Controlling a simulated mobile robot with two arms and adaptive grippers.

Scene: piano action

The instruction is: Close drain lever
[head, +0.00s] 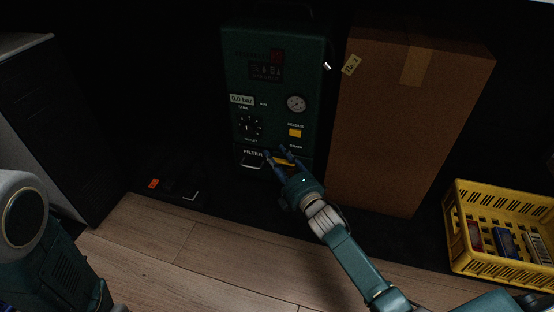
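The dark green machine (272,75) stands against the dark back, with a gauge, a dial, a "0.0 bar" readout and a "DRAIN" label low on its front. A small yellow lever (284,162) shows below that label, lying roughly level across the picture. My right gripper (275,151) is in front of the machine's lower right, its two blue fingers spread on either side of the lever. The fingers look apart; contact with the lever cannot be told. Part of my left arm shows at the lower left; its gripper is outside the view.
A tall cardboard box (400,125) stands close to the machine's right. A yellow crate (460,225) with several small packages is at the far right. A grey cabinet (40,120) stands at the left. A "FILTER" drawer handle (251,164) is left of the lever. Wooden floor in front is clear.

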